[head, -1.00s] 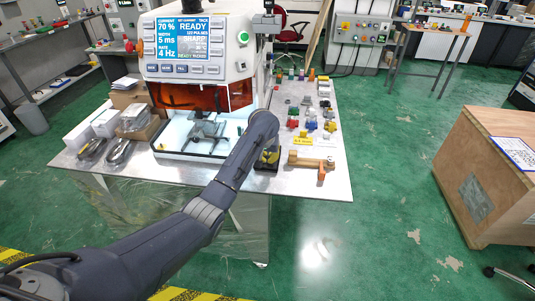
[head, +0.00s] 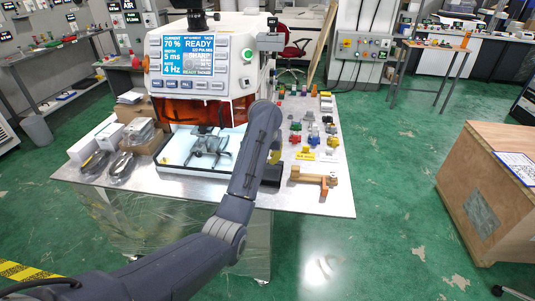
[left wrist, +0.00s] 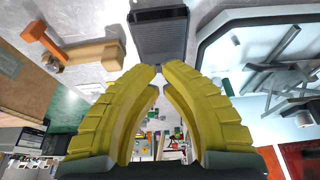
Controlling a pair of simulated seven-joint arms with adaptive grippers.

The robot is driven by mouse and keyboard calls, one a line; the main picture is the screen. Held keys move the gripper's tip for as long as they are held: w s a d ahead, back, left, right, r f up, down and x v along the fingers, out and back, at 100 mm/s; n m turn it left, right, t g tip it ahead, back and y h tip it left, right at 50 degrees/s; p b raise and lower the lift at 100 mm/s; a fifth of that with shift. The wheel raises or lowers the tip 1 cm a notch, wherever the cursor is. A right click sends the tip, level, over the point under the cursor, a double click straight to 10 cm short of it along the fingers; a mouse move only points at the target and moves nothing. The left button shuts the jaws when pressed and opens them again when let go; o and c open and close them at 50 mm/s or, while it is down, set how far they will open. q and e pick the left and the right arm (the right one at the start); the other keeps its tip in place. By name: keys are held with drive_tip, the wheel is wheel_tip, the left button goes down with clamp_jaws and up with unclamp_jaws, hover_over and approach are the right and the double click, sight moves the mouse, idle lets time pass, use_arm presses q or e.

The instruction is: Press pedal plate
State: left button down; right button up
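The pedal plate, a dark ribbed plate in a black housing, shows at the top middle of the left wrist view (left wrist: 160,38). In the head view, its black body (head: 271,176) sits on the metal table, right of the lit machine bay and partly hidden by my left arm. My left gripper (left wrist: 159,68) has yellow ridged fingers with tips brought together, nothing held between them. The tips show just below the plate's near edge in the wrist view; contact cannot be told. In the head view, the gripper (head: 274,157) is mostly hidden behind my forearm. My right gripper is not seen.
A wooden piece with an orange end (head: 315,180) lies right of the pedal. Several small coloured parts (head: 310,130) stand behind it. The machine with a screen (head: 195,58) rises at the back. Bagged cables (head: 122,165) and boxes lie left.

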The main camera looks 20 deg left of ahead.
use_arm(q)
drive_tip(key=shift+v, duration=1.55)
drive_tip(key=c, duration=2.1)
unclamp_jaws()
drive_tip(key=shift+c, duration=0.2)
